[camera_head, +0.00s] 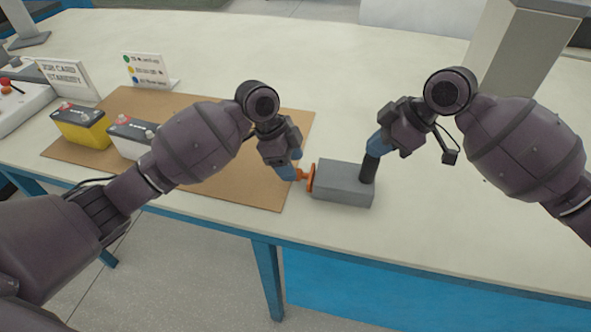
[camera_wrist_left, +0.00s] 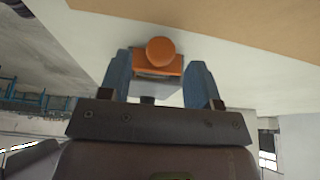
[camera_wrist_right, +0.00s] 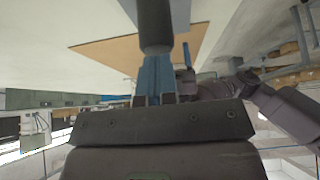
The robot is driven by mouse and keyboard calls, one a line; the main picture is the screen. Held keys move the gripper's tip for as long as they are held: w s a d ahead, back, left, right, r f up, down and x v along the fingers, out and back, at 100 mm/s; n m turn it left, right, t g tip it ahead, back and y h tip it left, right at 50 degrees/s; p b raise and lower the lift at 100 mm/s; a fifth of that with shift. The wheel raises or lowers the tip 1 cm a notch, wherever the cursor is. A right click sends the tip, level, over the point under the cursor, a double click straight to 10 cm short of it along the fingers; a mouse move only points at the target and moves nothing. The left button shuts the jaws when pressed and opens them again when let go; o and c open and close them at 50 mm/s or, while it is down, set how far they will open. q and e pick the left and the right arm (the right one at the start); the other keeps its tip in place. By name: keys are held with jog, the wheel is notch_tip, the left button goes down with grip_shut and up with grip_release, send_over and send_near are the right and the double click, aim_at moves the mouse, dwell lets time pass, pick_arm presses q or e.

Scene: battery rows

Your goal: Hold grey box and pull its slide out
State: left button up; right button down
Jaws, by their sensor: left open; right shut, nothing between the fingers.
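The grey box (camera_head: 342,186) lies on the table near the front edge. Its orange slide end (camera_head: 309,177) with a small round knob faces left. My left gripper (camera_head: 296,170) is at this end; the left wrist view shows its blue fingers apart, one on each side of the orange end (camera_wrist_left: 158,62). A black upright handle (camera_head: 369,168) rises from the box's right part. My right gripper (camera_head: 374,147) is at the handle's top. In the right wrist view its blue fingers are together, with the black handle (camera_wrist_right: 155,22) right at their tips.
A brown mat (camera_head: 250,190) lies left of the box. On it are a yellow battery (camera_head: 80,126) and a white battery (camera_head: 128,138), partly hidden by my left arm. Two signs stand behind. A grey post (camera_head: 520,50) stands at the back right. The table's right front is clear.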

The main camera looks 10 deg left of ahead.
pick_arm(q)
jog(key=shift+x, duration=1.7)
